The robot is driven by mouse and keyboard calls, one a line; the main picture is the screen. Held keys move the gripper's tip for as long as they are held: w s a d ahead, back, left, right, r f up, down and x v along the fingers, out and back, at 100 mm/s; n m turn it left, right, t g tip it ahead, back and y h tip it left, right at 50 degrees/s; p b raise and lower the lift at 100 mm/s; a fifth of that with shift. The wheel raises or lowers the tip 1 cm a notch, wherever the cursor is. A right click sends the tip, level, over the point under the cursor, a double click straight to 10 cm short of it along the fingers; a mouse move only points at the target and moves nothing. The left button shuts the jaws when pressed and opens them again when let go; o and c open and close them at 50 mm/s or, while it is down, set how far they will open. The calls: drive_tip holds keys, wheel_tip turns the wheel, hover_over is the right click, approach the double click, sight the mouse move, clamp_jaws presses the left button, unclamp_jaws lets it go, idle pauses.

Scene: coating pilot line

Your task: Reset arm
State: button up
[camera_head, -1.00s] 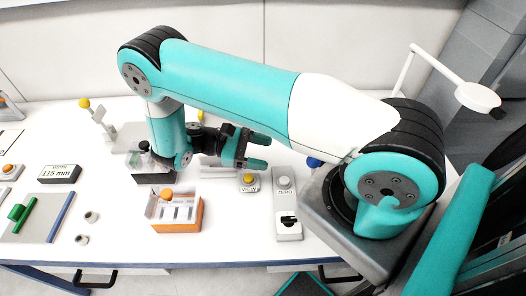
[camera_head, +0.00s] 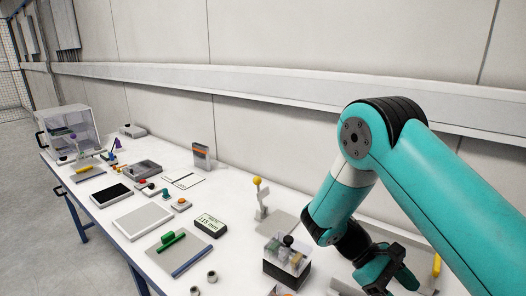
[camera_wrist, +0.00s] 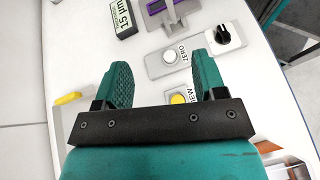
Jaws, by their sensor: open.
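My gripper (camera_wrist: 162,85) is open in the wrist view, with nothing between its two teal fingers. It is above the white bench, over a panel with a yellow VIEW button (camera_wrist: 178,99) and a ZERO button (camera_wrist: 170,57).
A black rotary knob (camera_wrist: 223,35) and a 1.5 µm display (camera_wrist: 124,17) are near the fingers. The long bench holds a 115 mm display (camera_head: 210,225), a plate with a green bar (camera_head: 172,240), a yellow-topped post (camera_head: 258,190) and a clear cabinet (camera_head: 70,130). A wall runs behind.

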drive_tip(key=s+a+r+t+y+b, duration=0.4)
drive_tip(key=s+a+r+y, duration=0.2)
drive_tip(key=a, duration=0.2)
drive_tip(key=s+a+r+t+y+b, duration=0.4)
drive_tip(key=s+a+r+t+y, duration=0.1)
drive_tip(key=a, duration=0.3)
drive_tip(key=shift+s+a+r+n+y, duration=0.35)
drive_tip(key=shift+s+y, duration=0.15)
drive_tip(key=shift+s, duration=0.2)
drive_tip(key=shift+s+a+r, duration=0.1)
drive_tip(key=shift+s, duration=0.05)
drive_tip(key=shift+c, duration=0.4)
